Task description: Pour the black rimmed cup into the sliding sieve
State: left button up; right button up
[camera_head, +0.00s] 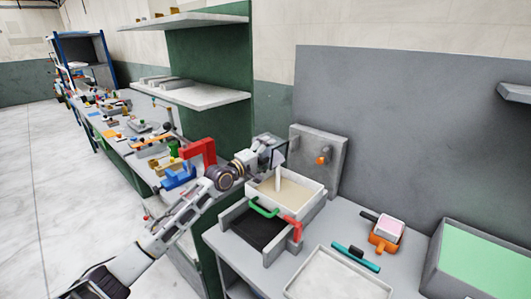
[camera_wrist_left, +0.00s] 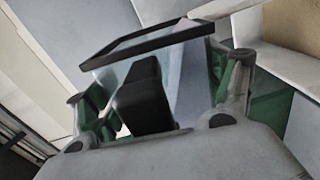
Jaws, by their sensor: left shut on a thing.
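My left gripper (camera_head: 268,148) is shut on the black rimmed cup (camera_head: 281,156) and holds it tilted above the sliding sieve. In the left wrist view the cup's black rim (camera_wrist_left: 150,42) and pale wall show between the gripper's fingers (camera_wrist_left: 160,92). A pale streak runs down from the cup into the sieve. The sliding sieve (camera_head: 315,190) is a white-walled box with beige material inside. Its underside is hidden. The cup's inside is not clear. My right gripper is not in view.
A black bin with a green handle (camera_head: 265,208) and a red part (camera_head: 293,228) lies in front of the sieve. A grey panel with an orange knob (camera_head: 320,160) stands behind. A pale tray (camera_head: 340,265), a teal bar (camera_head: 356,256) and an orange tool (camera_head: 382,242) lie right.

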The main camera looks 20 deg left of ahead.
pick_arm(q)
jog(key=shift+s+d+r+m+p, duration=0.1)
jog(key=shift+d+r+m+p, duration=0.2)
jog(key=shift+m, duration=0.3)
jog(key=shift+s+d+r+m+p, duration=0.1)
jog(key=shift+d+m+p, duration=0.1)
jog(key=shift+m, duration=0.15)
jog(key=shift+d+r+m+p, duration=0.1)
jog(key=shift+m+p, duration=0.1)
jog(key=shift+m, duration=0.15)
jog(key=shift+s+d+r+m, duration=0.1)
jog(key=shift+d+m, duration=0.05)
jog(key=shift+m, duration=0.25)
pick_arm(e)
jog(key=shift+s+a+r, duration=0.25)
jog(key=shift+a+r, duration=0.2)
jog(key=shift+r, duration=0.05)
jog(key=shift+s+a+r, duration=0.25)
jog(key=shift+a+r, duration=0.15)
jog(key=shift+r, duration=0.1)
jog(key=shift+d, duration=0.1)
pick_arm(q)
jog(key=shift+p, duration=0.35)
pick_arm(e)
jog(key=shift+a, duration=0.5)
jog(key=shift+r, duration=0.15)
